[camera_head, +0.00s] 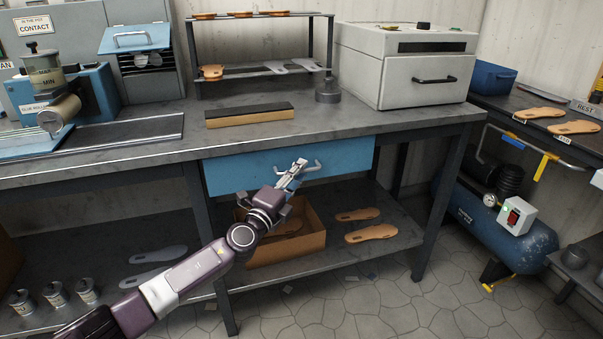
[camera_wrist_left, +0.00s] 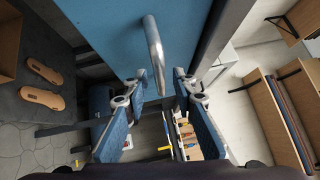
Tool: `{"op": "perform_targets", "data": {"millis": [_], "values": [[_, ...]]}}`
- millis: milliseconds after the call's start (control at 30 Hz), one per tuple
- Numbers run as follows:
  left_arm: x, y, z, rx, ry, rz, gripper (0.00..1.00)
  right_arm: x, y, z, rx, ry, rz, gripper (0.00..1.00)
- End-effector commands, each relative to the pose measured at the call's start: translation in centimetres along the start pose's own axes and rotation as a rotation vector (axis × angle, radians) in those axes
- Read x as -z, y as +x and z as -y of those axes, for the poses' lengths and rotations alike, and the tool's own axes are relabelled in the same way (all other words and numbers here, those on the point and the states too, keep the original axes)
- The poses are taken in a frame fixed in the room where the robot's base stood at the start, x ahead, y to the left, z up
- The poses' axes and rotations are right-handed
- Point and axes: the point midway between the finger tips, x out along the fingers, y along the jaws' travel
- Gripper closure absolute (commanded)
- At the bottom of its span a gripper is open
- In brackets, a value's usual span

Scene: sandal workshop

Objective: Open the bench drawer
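The bench drawer has a blue front (camera_head: 348,158) under the bench top, and it looks closed. Its metal bar handle (camera_head: 314,168) is on the front. My left gripper (camera_head: 293,172) is at the handle and hides part of it. In the left wrist view the handle (camera_wrist_left: 154,50) comes down from the blue drawer front (camera_wrist_left: 105,30) to between my left gripper's fingertips (camera_wrist_left: 160,80). The fingers are apart, with visible gaps beside the bar; I cannot tell whether either touches it. My right gripper is not in view.
The workbench (camera_head: 330,122) carries a brush-like block (camera_head: 249,117), a sole rack (camera_head: 262,72) and a grey oven-like box (camera_head: 400,68). Below, a cardboard box (camera_head: 300,243) and tan soles (camera_head: 371,233) lie on the lower shelf. A blue compressor (camera_head: 500,225) stands at the right.

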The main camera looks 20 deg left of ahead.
Motion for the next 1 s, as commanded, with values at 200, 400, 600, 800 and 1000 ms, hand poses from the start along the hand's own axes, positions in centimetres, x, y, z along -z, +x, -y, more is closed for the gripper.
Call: {"op": "perform_targets", "data": {"millis": [200,400,600,800,1000], "values": [[0.06,1.07,-0.05,-0.001,0.0,-0.001,0.75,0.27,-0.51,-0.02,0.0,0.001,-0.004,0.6],[0.05,1.08,-0.05,-0.001,0.0,-0.001,0.75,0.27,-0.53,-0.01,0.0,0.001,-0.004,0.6],[0.03,1.07,-0.05,-0.001,0.0,-0.001,0.95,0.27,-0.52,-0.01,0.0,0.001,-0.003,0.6],[0.03,1.05,-0.07,-0.002,0.0,-0.001,1.0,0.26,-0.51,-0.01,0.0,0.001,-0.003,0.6],[0.02,1.05,-0.09,-0.002,0.0,-0.001,1.0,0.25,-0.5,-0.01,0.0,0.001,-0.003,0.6]]}}
